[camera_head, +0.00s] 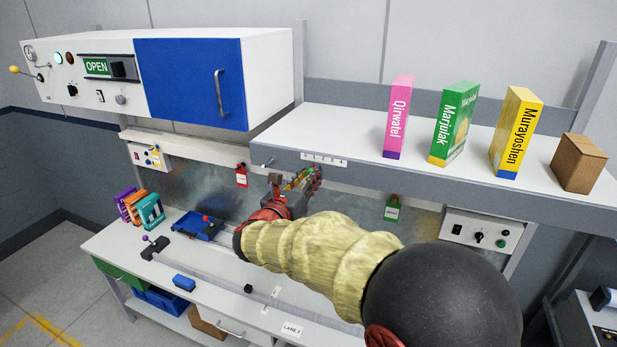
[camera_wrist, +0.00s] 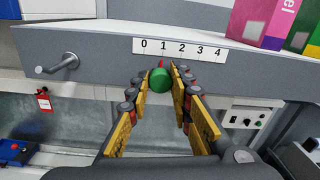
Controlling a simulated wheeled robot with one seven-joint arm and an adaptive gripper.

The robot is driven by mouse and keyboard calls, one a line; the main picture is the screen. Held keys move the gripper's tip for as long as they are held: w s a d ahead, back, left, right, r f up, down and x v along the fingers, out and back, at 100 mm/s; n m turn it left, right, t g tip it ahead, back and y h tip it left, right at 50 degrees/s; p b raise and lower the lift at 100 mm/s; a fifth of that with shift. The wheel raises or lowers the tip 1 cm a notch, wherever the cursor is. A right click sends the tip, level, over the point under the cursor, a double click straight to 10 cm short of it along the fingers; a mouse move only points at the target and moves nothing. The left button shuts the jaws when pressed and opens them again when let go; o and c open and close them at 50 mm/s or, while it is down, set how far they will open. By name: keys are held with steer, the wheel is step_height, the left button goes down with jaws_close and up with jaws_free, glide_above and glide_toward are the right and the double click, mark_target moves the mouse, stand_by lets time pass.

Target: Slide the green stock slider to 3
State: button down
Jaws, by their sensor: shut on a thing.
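The green stock slider (camera_wrist: 160,80) is a round green knob on the front edge of the grey shelf, in the wrist view. A small red pointer above it stands close to the 1 on the white number strip (camera_wrist: 190,50), which reads 0 to 4. My gripper (camera_wrist: 160,78) has its yellow-padded fingers on either side of the knob, shut on it. In the head view my gripper (camera_head: 303,180) is at the shelf edge just below the number strip (camera_head: 325,159). The knob is hard to make out there behind the fingers.
A grey peg (camera_wrist: 57,65) sticks out of the shelf edge left of the strip. Boxes, including a pink one (camera_head: 398,116), and a brown carton (camera_head: 578,163) stand on the shelf. A red tag (camera_head: 241,176) hangs below left. The shelf edge right of the strip is clear.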

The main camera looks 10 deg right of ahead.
mark_target(331, 173)
stand_by(0.3)
steer(key=s+d+b, duration=0.1)
steer(key=d, duration=0.1)
steer(key=s+d, duration=0.2)
steer(key=shift+d+b, duration=0.1)
steer(key=shift+b, duration=0.3)
steer(key=c, duration=1.6)
jaws_free()
steer(key=shift+o, duration=0.2)
steer(key=v, duration=1.2)
